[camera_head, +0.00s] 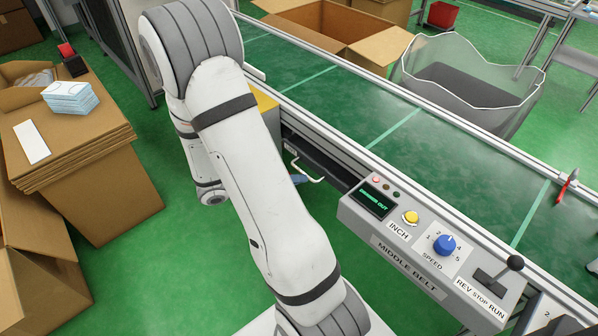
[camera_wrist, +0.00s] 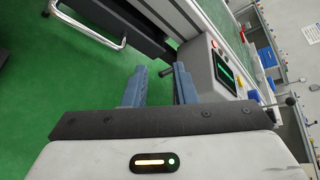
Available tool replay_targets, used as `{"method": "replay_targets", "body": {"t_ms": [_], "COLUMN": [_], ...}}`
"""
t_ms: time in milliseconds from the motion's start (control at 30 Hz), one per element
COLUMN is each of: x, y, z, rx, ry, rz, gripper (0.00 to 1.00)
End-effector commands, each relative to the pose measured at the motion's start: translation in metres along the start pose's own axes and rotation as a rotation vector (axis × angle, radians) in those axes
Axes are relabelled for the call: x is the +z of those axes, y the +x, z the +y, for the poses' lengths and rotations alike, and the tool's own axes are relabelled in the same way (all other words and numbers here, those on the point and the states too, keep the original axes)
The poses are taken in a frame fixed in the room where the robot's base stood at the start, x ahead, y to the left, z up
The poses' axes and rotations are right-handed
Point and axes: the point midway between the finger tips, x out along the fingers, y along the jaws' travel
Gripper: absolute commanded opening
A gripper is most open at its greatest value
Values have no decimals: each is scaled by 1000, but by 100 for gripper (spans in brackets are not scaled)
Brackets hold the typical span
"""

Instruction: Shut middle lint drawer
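The dark lint drawer (camera_head: 322,164) sits under the near side of the middle belt, left of the control box, and appears pulled out. Its pale bar handle (camera_head: 308,172) faces the floor aisle. In the wrist view, the bright handle (camera_wrist: 88,27) and the black drawer (camera_wrist: 148,40) are at the upper left, beyond the fingertips. My gripper (camera_wrist: 161,74) has two blue fingers apart with nothing between them. In the head view my arm hides most of the gripper; only a bit of blue finger shows just below the handle. I see no contact with the drawer.
The middle belt control box (camera_head: 430,245) juts out right of the drawer, with a lever (camera_head: 505,270); it is close to my right finger in the wrist view. Cardboard boxes (camera_head: 90,190) stand at the left. Green floor (camera_head: 185,270) is clear between.

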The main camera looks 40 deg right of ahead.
Motion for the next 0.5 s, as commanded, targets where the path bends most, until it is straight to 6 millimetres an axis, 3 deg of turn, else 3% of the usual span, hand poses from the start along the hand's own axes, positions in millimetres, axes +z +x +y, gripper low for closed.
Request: {"method": "replay_targets", "body": {"t_ms": [33,200,333,500], "x": [-2,0,0,1], "y": [9,24,28,36], "z": [18,62,82,90], "rx": [-14,-43,-56,-62], "ry": [-139,-501,-650,-708], "rz": [-63,-240,-316,-345], "gripper": [25,25,25,25]}}
